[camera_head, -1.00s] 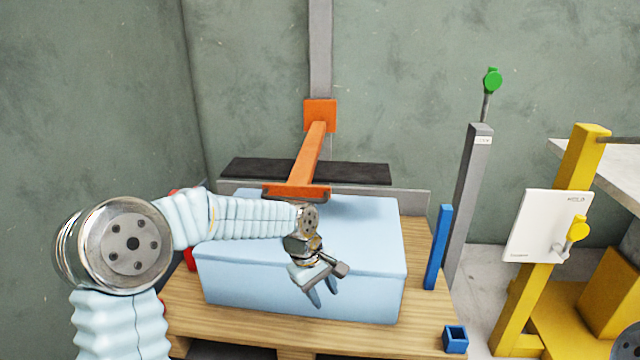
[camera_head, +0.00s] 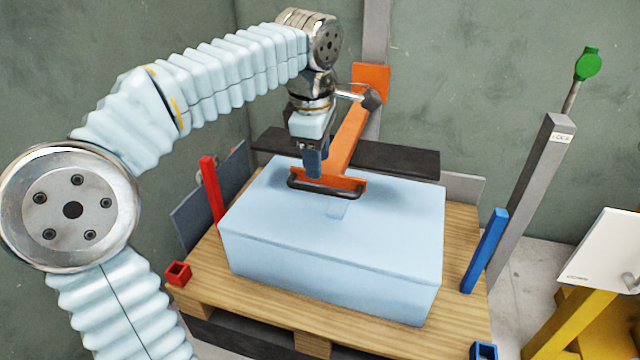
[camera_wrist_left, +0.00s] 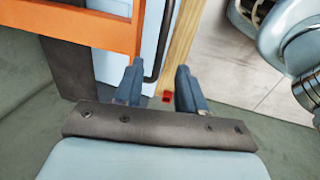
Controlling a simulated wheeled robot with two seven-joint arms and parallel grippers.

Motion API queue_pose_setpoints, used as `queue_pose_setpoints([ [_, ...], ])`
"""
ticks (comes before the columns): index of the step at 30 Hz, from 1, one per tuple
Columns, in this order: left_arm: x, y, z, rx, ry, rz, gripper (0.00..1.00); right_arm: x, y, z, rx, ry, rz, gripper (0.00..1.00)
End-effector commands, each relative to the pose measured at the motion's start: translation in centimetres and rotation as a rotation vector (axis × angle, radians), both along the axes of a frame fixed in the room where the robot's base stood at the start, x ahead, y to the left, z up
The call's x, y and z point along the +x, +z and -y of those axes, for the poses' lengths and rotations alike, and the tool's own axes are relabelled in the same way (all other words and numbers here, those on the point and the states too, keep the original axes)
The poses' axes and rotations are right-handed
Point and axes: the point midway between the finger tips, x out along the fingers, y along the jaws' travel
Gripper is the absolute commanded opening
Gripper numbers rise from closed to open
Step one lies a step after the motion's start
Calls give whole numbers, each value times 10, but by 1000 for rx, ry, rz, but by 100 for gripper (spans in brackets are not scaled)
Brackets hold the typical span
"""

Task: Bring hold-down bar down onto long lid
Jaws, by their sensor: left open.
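The orange hold-down bar (camera_head: 345,142) runs forward from its orange bracket on a grey post, over the light blue long lid (camera_head: 390,218). A dark handle (camera_head: 328,190) is on the bar's front crosspiece. I cannot tell the gap between crosspiece and lid. My left gripper (camera_head: 314,172) is open, pointing down at the handle from above. In the left wrist view, the open fingers (camera_wrist_left: 160,72) have the dark handle (camera_wrist_left: 163,35) between or just beyond their tips, and the orange bar (camera_wrist_left: 75,28) is at upper left. My right gripper is out of view.
The blue box stands on a wooden pallet (camera_head: 240,300). A red post (camera_head: 211,190), a blue post (camera_head: 485,250) and small red and blue sockets stand around it. A grey post (camera_head: 530,205) with a green knob (camera_head: 588,63) is at right. A dark plate (camera_head: 410,160) lies behind.

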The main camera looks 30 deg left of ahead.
Motion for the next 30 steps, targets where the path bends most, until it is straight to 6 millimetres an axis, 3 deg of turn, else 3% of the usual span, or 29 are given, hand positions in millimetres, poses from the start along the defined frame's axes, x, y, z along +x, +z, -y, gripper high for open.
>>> queue_pose_setpoints([
  [3, 4, -28, -1, 0, 0, -2, 40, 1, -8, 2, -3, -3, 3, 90],
  [9, 10, -55, -3, 1, 0, -1, 40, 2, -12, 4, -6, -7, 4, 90],
  [21, 11, -62, -3, 0, -1, 0, 40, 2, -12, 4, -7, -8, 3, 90],
  [29, 11, -62, -3, 0, -1, 0, 0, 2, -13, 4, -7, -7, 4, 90],
  [30, 11, -62, -3, 0, -1, 0, 0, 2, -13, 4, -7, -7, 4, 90],
])
